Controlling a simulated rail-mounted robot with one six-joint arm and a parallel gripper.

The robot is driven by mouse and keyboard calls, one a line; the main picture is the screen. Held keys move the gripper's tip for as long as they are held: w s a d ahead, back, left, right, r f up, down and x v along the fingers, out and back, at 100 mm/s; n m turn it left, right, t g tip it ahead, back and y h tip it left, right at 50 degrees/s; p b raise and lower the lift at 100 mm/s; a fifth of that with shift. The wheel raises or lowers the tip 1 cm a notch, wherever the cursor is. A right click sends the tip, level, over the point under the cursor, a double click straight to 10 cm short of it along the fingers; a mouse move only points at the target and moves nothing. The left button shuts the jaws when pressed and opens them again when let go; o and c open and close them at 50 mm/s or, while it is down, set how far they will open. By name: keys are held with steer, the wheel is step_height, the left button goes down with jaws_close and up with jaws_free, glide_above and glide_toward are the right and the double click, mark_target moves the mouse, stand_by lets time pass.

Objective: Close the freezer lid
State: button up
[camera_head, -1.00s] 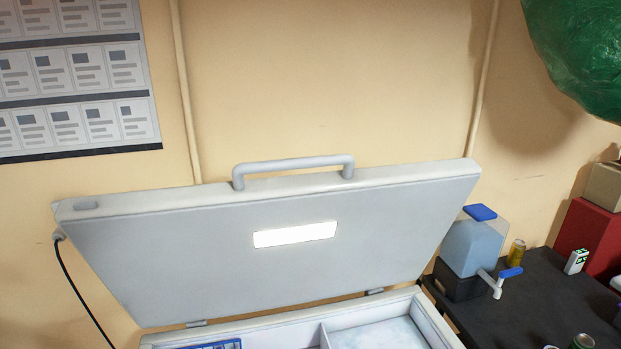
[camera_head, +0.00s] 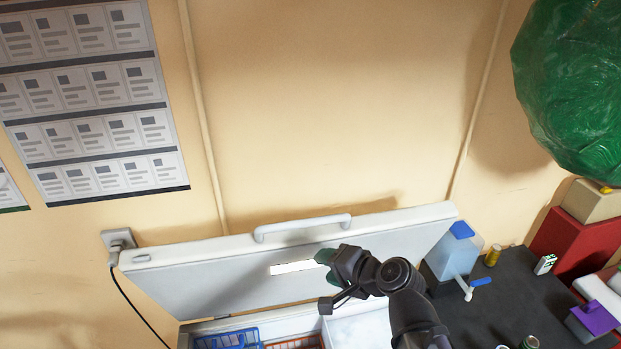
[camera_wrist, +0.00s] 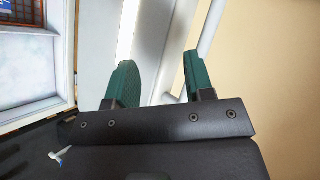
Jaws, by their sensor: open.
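The white freezer lid (camera_head: 215,278) stands raised, hinged at the back of the freezer (camera_head: 290,328). Its bar handle (camera_head: 302,226) is on the top edge, with a white light panel on its inner face. My gripper (camera_head: 325,268), with green fingertips, is in front of the lid's inner face, below and slightly right of the handle. The lid (camera_wrist: 175,45) fills the area beyond the fingers, and the handle bar (camera_wrist: 210,30) shows near the right finger. I cannot tell whether the fingers touch the lid.
Blue and orange baskets (camera_head: 228,340) sit inside the freezer. A dark table (camera_head: 510,300) on the right holds a water dispenser (camera_head: 452,255), cans and boxes. A large green bag (camera_head: 575,85) hangs at upper right. A cord runs from a wall outlet (camera_head: 118,242) on the left.

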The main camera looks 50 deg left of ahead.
mark_target(310, 225)
steer(key=w+a+r+m+t+y+b, duration=0.1)
steer(key=w+a+r+m+t+y, duration=0.15)
steer(key=r+m, duration=0.2)
steer(key=shift+m+y, duration=0.25)
steer(key=shift+m, duration=0.1)
steer(key=b+x, duration=0.1)
steer(key=x, duration=0.2)
steer(key=b+x, duration=0.1)
steer(key=x, duration=0.3)
steer(key=f+b+x, duration=0.1)
steer(key=x, duration=0.3)
steer(key=shift+w, duration=0.35)
jaws_close()
